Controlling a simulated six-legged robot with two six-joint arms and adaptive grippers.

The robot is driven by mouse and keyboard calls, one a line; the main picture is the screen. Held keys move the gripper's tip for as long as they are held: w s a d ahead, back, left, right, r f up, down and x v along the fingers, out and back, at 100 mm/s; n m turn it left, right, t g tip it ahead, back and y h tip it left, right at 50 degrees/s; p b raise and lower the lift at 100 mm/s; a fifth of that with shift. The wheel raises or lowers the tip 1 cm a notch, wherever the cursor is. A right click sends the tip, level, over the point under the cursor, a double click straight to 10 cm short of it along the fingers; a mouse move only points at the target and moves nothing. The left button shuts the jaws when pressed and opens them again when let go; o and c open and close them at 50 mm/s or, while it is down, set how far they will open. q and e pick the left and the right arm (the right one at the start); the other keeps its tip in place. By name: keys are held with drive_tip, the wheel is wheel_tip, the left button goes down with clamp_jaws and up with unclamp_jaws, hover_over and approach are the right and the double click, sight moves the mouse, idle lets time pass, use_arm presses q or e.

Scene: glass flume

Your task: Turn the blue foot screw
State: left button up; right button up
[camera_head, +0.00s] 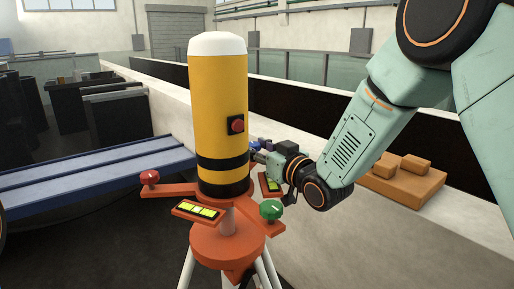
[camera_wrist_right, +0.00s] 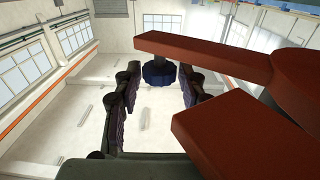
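The blue foot screw (camera_wrist_right: 158,72) has a dark blue knob. In the wrist view it sits between the tips of my right gripper (camera_wrist_right: 158,82), with a gap on each side. The fingers are open. In the head view my right gripper (camera_head: 259,154) reaches in from the right, behind the orange tripod head (camera_head: 227,246); the blue screw (camera_head: 265,143) shows only as a small patch of blue there. A red foot screw (camera_head: 150,177) and a green foot screw (camera_head: 271,210) are on the other arms. My left gripper is out of view.
A yellow cylinder (camera_head: 218,110) with a white top and a red button stands on the tripod head. Two bubble levels, one in front (camera_head: 199,210), lie on it. Orange-brown blocks (camera_head: 402,185) rest on the pale ledge at right. A blue rail (camera_head: 95,170) runs at left.

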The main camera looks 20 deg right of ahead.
drive_tip(key=c, duration=0.8)
clamp_jaws()
drive_tip(key=shift+a+m+h+b, duration=0.1)
drive_tip(key=shift+m+h+b, duration=0.5)
drive_tip(key=shift+h, duration=0.5)
drive_tip(key=o, duration=0.8)
unclamp_jaws()
drive_tip(key=o, duration=0.4)
drive_tip(key=shift+s, duration=0.15)
